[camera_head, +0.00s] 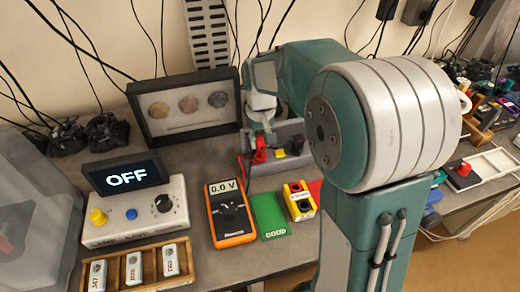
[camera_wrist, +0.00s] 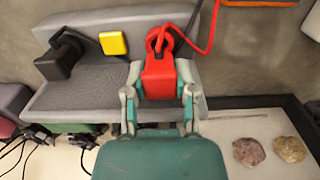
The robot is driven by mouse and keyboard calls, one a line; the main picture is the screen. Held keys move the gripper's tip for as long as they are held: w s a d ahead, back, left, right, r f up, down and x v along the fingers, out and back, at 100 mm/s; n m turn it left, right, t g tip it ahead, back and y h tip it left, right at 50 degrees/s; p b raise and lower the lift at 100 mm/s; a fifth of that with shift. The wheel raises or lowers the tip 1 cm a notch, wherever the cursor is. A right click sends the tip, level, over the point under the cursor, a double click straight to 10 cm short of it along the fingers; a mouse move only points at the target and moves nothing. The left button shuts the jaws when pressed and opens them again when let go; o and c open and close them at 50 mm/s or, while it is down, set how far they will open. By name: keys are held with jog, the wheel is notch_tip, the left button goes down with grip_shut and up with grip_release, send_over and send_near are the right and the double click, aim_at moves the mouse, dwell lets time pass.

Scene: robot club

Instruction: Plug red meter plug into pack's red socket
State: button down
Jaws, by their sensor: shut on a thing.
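My gripper (camera_wrist: 160,98) is shut on the red meter plug (camera_wrist: 160,75), with one finger on each side of it. The plug is at the grey rack (camera_wrist: 95,92); whether it rests in the rack or is clear of it cannot be told. A red cable runs from its end. In the head view my gripper (camera_head: 264,128) is small and partly hidden by my arm. The yellow pack (camera_head: 299,201) has round sockets on top, too small to tell their colours surely. The orange meter (camera_head: 230,212) reads 0.0 V, left of the pack.
A black plug (camera_wrist: 58,58) and a yellow block (camera_wrist: 113,43) are on the rack. A framed rock display (camera_head: 183,135) stands behind. A control box (camera_head: 135,212) reading OFF and a wooden tray (camera_head: 190,255) are left.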

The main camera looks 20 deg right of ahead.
jog(key=shift+r, duration=1.4)
jog(key=c, duration=1.3)
grip_release()
grip_shut()
jog(key=shift+s, duration=0.15)
